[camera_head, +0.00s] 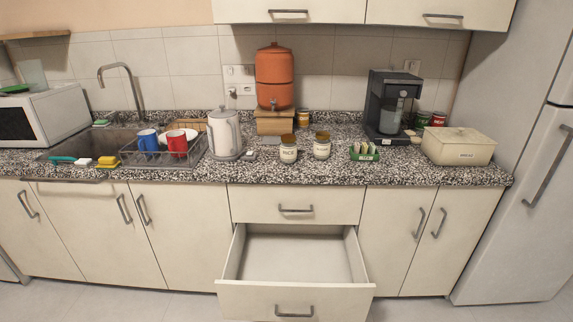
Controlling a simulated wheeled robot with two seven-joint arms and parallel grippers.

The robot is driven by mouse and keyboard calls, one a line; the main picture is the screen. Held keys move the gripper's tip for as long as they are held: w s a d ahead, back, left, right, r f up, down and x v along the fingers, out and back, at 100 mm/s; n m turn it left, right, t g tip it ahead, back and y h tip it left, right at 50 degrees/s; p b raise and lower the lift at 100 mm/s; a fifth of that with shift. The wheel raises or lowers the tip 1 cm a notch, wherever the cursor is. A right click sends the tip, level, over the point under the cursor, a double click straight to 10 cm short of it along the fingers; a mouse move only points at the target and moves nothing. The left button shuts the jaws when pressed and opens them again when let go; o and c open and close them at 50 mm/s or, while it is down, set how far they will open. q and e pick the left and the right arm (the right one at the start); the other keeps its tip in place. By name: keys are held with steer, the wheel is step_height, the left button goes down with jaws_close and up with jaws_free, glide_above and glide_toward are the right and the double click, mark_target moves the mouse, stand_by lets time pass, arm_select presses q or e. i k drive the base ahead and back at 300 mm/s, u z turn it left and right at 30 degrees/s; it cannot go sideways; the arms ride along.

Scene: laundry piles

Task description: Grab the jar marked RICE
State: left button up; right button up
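Two pale jars with brown lids stand close together near the front of the speckled counter in the head view, right of the kettle. The left jar (288,152) carries dark lettering that may read RICE, but it is too small to be sure. The right jar (321,149) also has lettering that I cannot read clearly. Both are upright and unobstructed from the front. A smaller jar (303,118) stands farther back by the orange dispenser. Neither of my grippers is in view.
An open, empty drawer (294,298) juts out below the jars. A kettle (224,135) and dish rack (133,157) are left. A green packet holder (364,152), coffee machine (390,105) and cream box (459,146) are right. The counter (260,172) before the jars is clear.

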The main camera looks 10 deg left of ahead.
mark_target(288, 146)
steer(key=k, duration=0.65)
steer(key=z, duration=0.8)
steer(key=i, duration=0.6)
steer(key=z, duration=0.9)
steer(key=i, duration=0.9)
steer(key=u, duration=0.65)
steer(key=i, duration=0.65)
steer(key=u, duration=0.75)
